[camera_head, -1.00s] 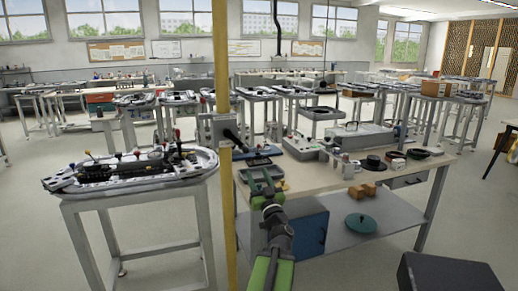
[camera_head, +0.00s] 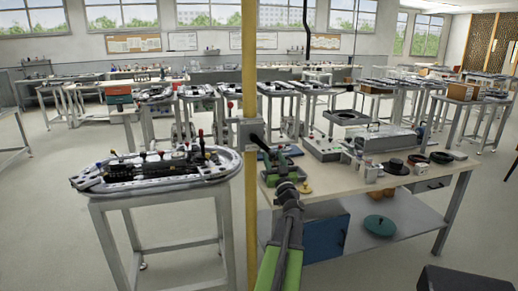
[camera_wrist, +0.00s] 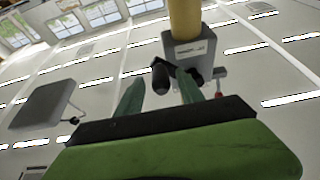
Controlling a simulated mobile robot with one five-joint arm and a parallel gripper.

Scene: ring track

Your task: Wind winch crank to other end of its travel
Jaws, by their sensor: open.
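The winch is a grey box (camera_head: 247,132) on a yellow post (camera_head: 251,75), left of centre in the head view. Its black crank (camera_head: 259,141) sticks out to the right and slightly down. In the wrist view the box (camera_wrist: 190,48) is straight ahead, with the dark crank grip (camera_wrist: 160,76) in front of it. My gripper (camera_wrist: 160,92) is open, its green fingers either side of the grip's lower end in the picture. I cannot tell whether they touch it. In the head view my green arm reaches up from the bottom, right of the post.
A red-knobbed lever (camera_head: 229,104) sits at the box's left. Open floor lies at far left. A dark block (camera_head: 455,280) is bottom right.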

